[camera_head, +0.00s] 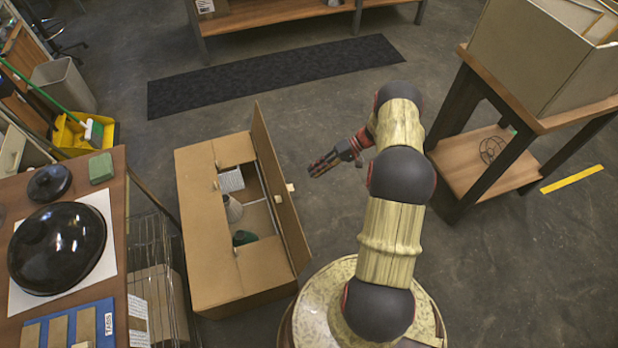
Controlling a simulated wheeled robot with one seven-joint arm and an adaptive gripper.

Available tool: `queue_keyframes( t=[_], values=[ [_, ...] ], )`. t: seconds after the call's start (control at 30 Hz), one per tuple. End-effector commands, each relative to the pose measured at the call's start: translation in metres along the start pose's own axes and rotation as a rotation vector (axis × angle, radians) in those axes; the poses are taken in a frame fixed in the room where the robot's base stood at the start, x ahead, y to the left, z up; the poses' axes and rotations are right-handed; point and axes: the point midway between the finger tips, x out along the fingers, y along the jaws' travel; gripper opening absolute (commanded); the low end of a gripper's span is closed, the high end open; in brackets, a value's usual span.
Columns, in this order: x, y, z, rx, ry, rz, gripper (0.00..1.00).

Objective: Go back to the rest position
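My gripper (322,166) hangs over the floor just right of the open cardboard box (208,235), pointing left toward it. It looks narrow and I see nothing held in it, but its fingers are too small to tell open from shut. My arm rises from my base at the bottom and bends forward. In the box are a white ribbed part (231,180), a pale conical part (233,209) and a dark green piece (244,238), partly hidden by the walls and flaps.
A wooden table at left holds a large black dome (57,247) on a white sheet, a smaller black dome (49,183) and a green block (101,167). A wooden stand (470,165) with a large carton is at right. Floor around my gripper is clear.

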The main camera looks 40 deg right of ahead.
Motion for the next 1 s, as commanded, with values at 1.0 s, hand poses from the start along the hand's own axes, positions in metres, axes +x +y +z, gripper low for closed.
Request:
queue_keyframes(
  t=[1.0],
  values=[
    [0.003, 0.017, 0.025, 0.248, -0.042, 0.056, 0.22]
  ],
)
